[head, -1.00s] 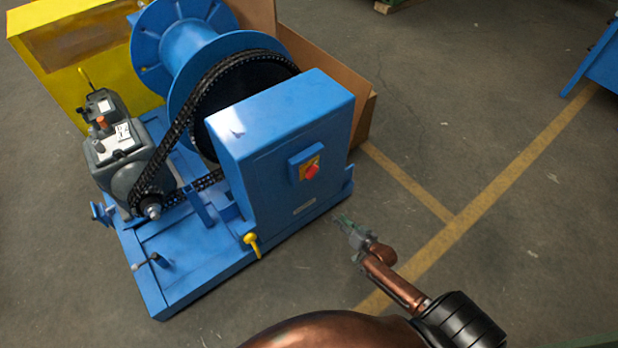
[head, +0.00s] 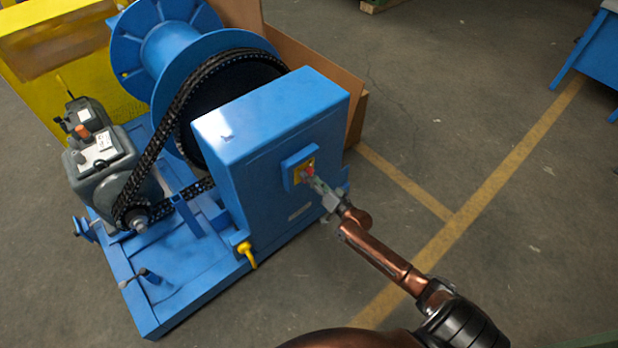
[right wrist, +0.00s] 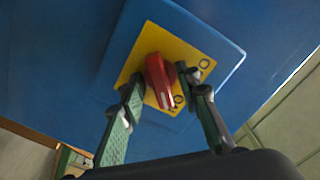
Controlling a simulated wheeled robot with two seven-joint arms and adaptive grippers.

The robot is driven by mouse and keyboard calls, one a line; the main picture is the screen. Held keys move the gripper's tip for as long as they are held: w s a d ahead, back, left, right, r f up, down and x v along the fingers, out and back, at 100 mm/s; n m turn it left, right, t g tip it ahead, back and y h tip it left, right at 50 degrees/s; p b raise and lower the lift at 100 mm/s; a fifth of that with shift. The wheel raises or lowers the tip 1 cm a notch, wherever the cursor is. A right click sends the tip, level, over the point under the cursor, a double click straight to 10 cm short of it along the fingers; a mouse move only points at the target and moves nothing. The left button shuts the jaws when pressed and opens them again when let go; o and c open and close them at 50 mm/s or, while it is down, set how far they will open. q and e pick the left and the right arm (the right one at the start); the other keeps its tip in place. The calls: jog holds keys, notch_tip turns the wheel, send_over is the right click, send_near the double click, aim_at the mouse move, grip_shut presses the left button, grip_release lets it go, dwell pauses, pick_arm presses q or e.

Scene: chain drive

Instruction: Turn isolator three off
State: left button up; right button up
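The isolator is a red rotary handle (head: 309,173) on a yellow plate (right wrist: 194,47), set on the blue cabinet's front. In the right wrist view the red handle (right wrist: 157,78) has its white-marked end beside lettering that looks like "ON". Another letter, O, shows at the plate's right corner, partly beside a finger. My right gripper (head: 314,182) is at the handle. In the right wrist view its two fingers (right wrist: 158,82) stand apart, one on each side of the handle, with small gaps apparent; firm contact cannot be made out. My left gripper is not in view.
The blue cabinet (head: 265,140) stands on a blue base beside a chain (head: 160,150), a blue drum (head: 175,45) and a grey motor unit (head: 100,155). A yellow lever (head: 246,254) sticks out at the base's front.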

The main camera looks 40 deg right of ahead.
grip_shut()
dwell(0.4)
